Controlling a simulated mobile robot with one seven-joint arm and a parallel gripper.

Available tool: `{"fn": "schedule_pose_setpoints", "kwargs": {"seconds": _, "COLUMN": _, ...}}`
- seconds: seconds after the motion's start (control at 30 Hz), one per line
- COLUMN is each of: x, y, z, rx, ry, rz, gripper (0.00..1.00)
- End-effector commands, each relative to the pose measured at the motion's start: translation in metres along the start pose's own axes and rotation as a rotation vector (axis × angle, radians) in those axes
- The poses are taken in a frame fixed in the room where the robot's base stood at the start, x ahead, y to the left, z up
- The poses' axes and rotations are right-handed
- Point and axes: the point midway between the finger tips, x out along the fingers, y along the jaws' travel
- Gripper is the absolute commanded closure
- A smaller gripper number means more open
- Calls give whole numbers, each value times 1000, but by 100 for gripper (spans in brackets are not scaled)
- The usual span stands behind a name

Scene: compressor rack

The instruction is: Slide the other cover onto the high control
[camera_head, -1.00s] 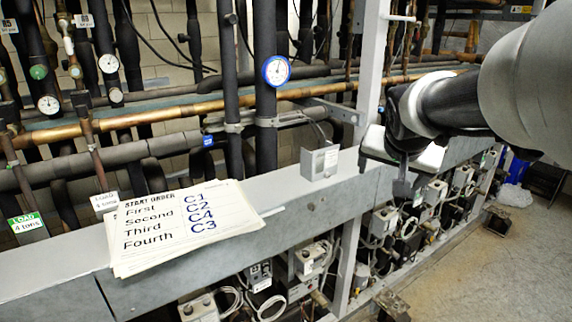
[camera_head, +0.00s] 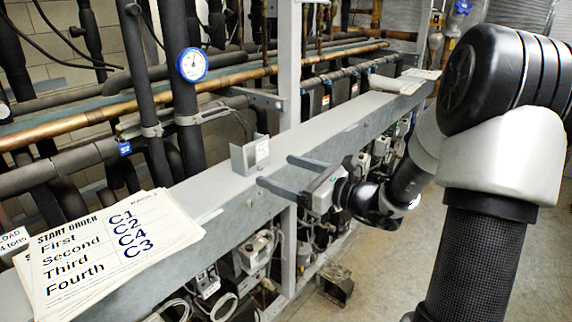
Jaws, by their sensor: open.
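A small grey sheet-metal cover (camera_head: 243,158) with an open side and a white label stands upright on the long grey beam, left of the middle of the view. My gripper (camera_head: 276,171) is open and empty. Its two dark fingers point left toward the cover, just to its right, and seem not to touch it. Several grey control boxes are mounted below the beam, one of them at the lower middle (camera_head: 258,251). I cannot tell which is the high control or whether any wears a cover.
Start-order sheets (camera_head: 95,250) lie on the beam at the left. Pipes and a blue gauge (camera_head: 192,65) rise behind it. A grey upright post (camera_head: 290,75) stands behind the beam near my fingers. Open floor lies right.

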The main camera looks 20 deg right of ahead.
Motion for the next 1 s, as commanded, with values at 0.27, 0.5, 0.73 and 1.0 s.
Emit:
{"fn": "schedule_pose_setpoints", "kwargs": {"seconds": 0.27, "x": 9, "y": -15, "z": 4, "rx": 39, "ry": -44, "rz": -54, "gripper": 17}}
{"fn": "schedule_pose_setpoints", "kwargs": {"seconds": 0.5, "x": 46, "y": -16, "z": 5, "rx": 37, "ry": -43, "rz": -52, "gripper": 17}}
{"fn": "schedule_pose_setpoints", "kwargs": {"seconds": 0.73, "x": 81, "y": -17, "z": 6, "rx": 37, "ry": -42, "rz": -51, "gripper": 17}}
{"fn": "schedule_pose_setpoints", "kwargs": {"seconds": 1.0, "x": 103, "y": -20, "z": 7, "rx": 36, "ry": -41, "rz": -53, "gripper": 17}}
